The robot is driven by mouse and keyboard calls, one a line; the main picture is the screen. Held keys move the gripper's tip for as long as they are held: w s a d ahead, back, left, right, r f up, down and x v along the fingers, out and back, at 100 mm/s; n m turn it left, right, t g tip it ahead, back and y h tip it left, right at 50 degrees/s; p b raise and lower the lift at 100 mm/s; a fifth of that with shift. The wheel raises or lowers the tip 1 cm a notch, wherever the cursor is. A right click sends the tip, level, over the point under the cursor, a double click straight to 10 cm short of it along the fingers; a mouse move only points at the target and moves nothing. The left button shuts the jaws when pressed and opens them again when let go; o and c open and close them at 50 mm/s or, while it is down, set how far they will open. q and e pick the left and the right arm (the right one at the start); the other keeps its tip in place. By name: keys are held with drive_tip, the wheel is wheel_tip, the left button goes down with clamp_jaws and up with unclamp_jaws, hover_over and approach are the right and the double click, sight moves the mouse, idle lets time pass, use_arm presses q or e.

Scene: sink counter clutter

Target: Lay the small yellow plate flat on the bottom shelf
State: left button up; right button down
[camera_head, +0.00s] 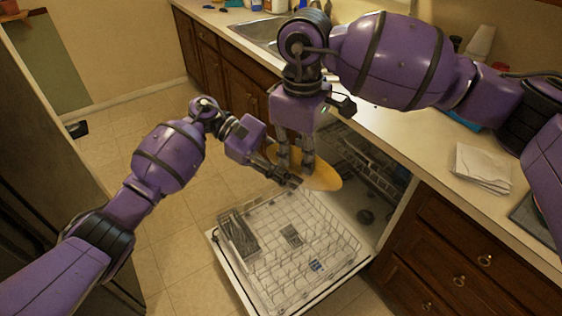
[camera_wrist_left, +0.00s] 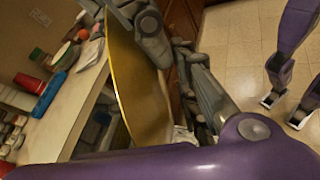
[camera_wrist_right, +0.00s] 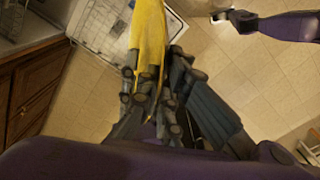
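The small yellow plate (camera_head: 324,174) hangs above the inner edge of the open dishwasher door. It stands steeply tilted in the left wrist view (camera_wrist_left: 136,85) and shows in the right wrist view (camera_wrist_right: 149,35). My right gripper (camera_head: 296,165) points down, its fingers closed on the plate's edge in the right wrist view (camera_wrist_right: 150,92). My left gripper (camera_head: 288,178) is at the plate's left side. The dishwasher's bottom rack (camera_head: 285,240) is pulled out below.
The rack looks empty apart from a grey basket (camera_head: 238,235) at its left. The counter (camera_head: 400,140) with folded papers (camera_head: 483,168) and a sink (camera_head: 262,32) runs along the right. Wooden drawers (camera_head: 460,250) flank the dishwasher.

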use_arm(q)
drive_tip(key=shift+d, duration=0.1)
drive_tip(key=c, duration=0.7)
clamp_jaws()
use_arm(e)
drive_tip(key=shift+s, duration=0.1)
use_arm(q)
drive_tip(key=shift+r, duration=0.15)
use_arm(e)
drive_tip(key=c, duration=1.9)
unclamp_jaws()
drive_tip(key=shift+a, duration=0.1)
drive_tip(key=shift+o, duration=0.2)
